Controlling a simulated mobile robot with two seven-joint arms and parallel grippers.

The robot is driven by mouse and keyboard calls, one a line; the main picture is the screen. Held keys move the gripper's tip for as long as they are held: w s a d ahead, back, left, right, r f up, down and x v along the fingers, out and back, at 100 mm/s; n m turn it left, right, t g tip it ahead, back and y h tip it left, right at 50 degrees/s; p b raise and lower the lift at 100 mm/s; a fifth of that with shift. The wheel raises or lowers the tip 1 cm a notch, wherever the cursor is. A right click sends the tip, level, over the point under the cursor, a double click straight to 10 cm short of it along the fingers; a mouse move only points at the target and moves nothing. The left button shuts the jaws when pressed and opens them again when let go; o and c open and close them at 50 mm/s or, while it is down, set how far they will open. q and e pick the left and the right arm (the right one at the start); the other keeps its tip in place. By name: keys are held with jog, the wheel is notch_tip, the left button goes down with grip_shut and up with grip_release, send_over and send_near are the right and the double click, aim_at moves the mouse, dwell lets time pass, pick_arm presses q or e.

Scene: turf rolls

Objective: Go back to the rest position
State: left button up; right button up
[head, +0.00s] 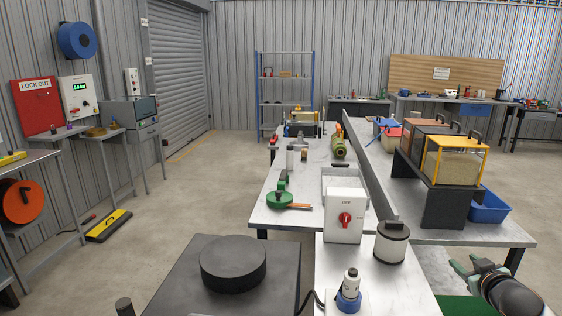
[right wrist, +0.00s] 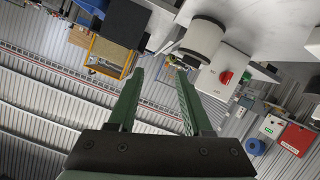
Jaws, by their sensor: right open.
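My right gripper (head: 466,264) shows at the lower right of the head view, to the right of the white worktop. In the right wrist view its two green fingers (right wrist: 160,75) stand apart with nothing between them. My left gripper is not in view. A white cylinder with a dark top (head: 391,242) stands on the worktop to the left of the right gripper, apart from it. A green surface (head: 465,306) lies below the right gripper, partly cut off by the frame edge.
A white box with a red switch (head: 345,217) and a small bottle in a blue base (head: 349,290) stand on the worktop. A yellow-framed case (head: 456,160) and a blue bin (head: 489,207) are on the right bench. Open floor (head: 185,205) lies to the left.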

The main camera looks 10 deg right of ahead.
jog(key=s+a+f+n+g+y, duration=0.3)
jog(key=s+a+f+n, duration=0.2)
jog(key=s+a+f, duration=0.65)
jog(key=s+a+f+n+g+y, duration=0.25)
jog(key=s+a+f+n, duration=0.45)
jog(key=s+f, duration=0.7)
jog(key=a+f+m+t+y, duration=0.2)
jog(key=a+m, duration=0.7)
jog(key=a, duration=1)
jog(key=shift+w+a+f+m, duration=0.15)
jog(key=shift+a+f+m, duration=0.1)
jog(key=shift+m, duration=0.15)
